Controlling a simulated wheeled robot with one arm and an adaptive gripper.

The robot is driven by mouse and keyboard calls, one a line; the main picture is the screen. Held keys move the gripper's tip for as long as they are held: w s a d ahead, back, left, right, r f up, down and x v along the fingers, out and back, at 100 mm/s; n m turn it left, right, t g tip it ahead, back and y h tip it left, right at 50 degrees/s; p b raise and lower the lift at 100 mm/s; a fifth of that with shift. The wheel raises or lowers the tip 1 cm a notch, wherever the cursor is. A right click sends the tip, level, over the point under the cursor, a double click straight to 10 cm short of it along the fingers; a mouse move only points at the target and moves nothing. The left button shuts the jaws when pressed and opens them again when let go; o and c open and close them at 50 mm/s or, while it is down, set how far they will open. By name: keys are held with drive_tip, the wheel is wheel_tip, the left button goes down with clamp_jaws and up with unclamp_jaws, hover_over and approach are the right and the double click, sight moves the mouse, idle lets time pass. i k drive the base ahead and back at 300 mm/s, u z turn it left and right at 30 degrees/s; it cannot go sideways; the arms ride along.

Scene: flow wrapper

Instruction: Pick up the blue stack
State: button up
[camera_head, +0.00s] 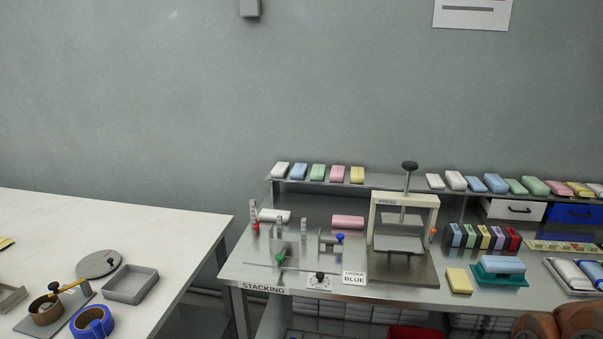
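A light blue block (503,264) rests on a teal tray (487,280) at the front right of the metal stacking bench. It is the clearest blue item on the bench top; I cannot tell whether it is one piece or several layers. A small sign (354,278) at the bench's front edge appears to read "ORDER BLUE". Another light blue block (299,171) sits on the raised shelf at the left, among white, green, pink and yellow ones. My gripper is not in view.
A press (402,222) with a black-knobbed handle stands left of the teal tray. A yellow block (459,280) lies between them. A metal tray (571,280) holds wrapped items at the right. A brown rounded object (562,322) shows at the bottom right. A white table (160,225) stands at the left.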

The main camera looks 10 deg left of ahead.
sight(299, 171)
drive_tip(key=u, duration=0.7)
drive_tip(key=i, duration=0.7)
drive_tip(key=u, duration=0.55)
drive_tip(key=i, duration=0.75)
drive_tip(key=z, duration=0.35)
